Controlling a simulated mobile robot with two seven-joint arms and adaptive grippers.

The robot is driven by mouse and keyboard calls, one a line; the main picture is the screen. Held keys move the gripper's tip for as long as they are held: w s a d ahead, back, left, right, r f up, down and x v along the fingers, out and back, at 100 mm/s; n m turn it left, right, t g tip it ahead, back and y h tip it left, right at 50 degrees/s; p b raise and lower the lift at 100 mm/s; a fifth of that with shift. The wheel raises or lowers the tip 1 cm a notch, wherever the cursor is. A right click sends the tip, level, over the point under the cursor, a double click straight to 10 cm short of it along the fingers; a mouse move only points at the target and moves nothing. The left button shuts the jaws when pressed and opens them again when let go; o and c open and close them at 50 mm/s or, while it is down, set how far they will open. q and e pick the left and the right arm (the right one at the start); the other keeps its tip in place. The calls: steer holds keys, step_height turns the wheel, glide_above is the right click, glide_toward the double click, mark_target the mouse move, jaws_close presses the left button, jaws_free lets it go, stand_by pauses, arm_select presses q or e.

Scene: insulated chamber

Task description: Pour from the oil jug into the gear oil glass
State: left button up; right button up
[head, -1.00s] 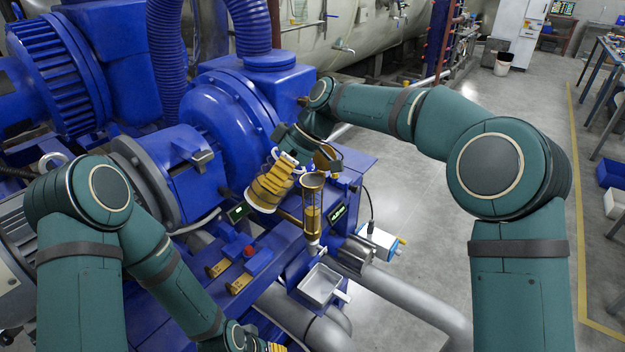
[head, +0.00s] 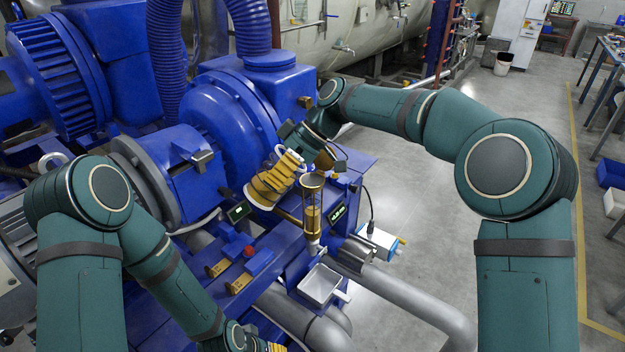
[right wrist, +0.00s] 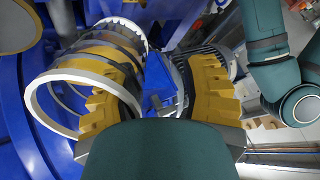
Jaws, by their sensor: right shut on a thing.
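The oil jug (head: 256,201) is a clear vessel with white rims, held in my right gripper (head: 276,183). Its yellow fingers hide much of it. It leans, its white-rimmed lower end toward the lower left. In the right wrist view the jug (right wrist: 38,104) shows as a clear body with white rings; I cannot tell how much oil is inside. The gear oil glass (head: 312,216) stands upright on the blue machine with amber oil inside and a funnel-like top (head: 312,180). My left gripper (head: 270,347) is mostly cut off at the bottom edge.
A large blue motor housing (head: 225,125) stands behind the jug. A small metal tray (head: 320,284) sits below the glass. A lit display (head: 239,211) is under the jug. Grey pipes (head: 425,308) run at lower right.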

steer(key=shift+d+r+y, duration=0.15)
steer(key=shift+r+y, duration=0.15)
steer(key=shift+y, duration=0.1)
stand_by(0.8)
steer(key=shift+w+d+f+g+y, duration=0.15)
steer(key=shift+d+f+g+y, duration=0.15)
steer(key=shift+y, duration=0.5)
stand_by(1.7)
steer(key=shift+d+r+g+y, duration=0.3)
steer(key=shift+r+y, duration=0.3)
steer(key=shift+y, duration=0.3)
stand_by(3.1)
